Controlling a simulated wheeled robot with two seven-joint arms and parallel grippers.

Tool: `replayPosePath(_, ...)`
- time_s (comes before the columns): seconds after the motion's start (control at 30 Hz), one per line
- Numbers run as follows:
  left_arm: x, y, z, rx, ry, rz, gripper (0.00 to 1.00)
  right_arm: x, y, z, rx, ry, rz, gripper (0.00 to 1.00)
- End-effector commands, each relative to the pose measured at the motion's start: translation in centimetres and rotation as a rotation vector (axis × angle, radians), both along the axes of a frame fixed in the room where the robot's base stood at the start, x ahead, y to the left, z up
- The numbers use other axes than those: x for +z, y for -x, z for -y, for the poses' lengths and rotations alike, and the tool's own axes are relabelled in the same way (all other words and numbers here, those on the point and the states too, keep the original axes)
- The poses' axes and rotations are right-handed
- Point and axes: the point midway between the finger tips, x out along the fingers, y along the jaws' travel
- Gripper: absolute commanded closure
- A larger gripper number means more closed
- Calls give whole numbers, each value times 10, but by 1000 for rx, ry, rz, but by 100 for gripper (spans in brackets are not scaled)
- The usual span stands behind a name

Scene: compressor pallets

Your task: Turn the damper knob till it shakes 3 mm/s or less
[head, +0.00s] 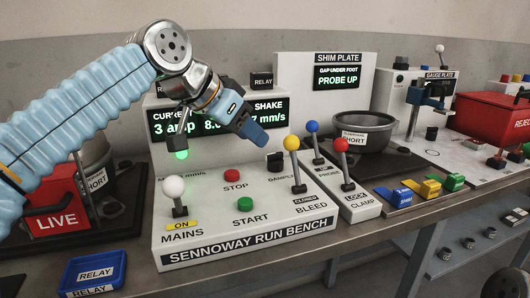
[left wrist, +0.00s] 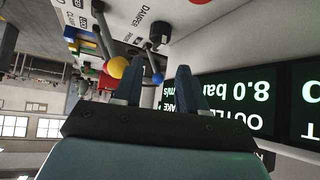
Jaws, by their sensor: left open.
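The damper knob (head: 275,160) is a small dark knob on the run bench, left of the yellow-balled BLEED lever. In the left wrist view the dark knob (left wrist: 160,32) sits beside the DAMPER label, beyond the fingertips. My left gripper (head: 252,130) is in the air above and slightly left of the knob, apart from it. Its blue fingers (left wrist: 157,84) are open with nothing between them. The display panel (head: 190,118) shows 3 amp; the shake figure is partly hidden by my gripper, with a 7 and mm/s visible. My right gripper is out of view.
The yellow-balled BLEED lever (head: 295,165) stands close to the knob's right, with the blue-balled PROBE lever (head: 315,145) beyond. The white-balled MAINS lever (head: 174,195), red STOP button (head: 232,175) and green START button (head: 245,204) are left. A red LIVE box (head: 57,220) stands far left.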

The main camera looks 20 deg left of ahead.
Motion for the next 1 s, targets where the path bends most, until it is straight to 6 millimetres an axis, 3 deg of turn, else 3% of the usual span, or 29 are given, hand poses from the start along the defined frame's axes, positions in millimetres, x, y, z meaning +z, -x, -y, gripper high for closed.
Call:
replayPosePath(0.1,-21,-16,11,-1,-1,-4,59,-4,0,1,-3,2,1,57)
replayPosePath(0.3,-41,-33,23,-1,-1,-2,59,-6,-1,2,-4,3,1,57)
replayPosePath(0.7,-48,-39,27,0,0,0,59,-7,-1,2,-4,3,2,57)
replayPosePath(0.73,-48,-39,27,0,0,0,60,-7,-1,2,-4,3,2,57)
replayPosePath(1.0,-48,-40,27,2,-1,0,100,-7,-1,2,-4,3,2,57)
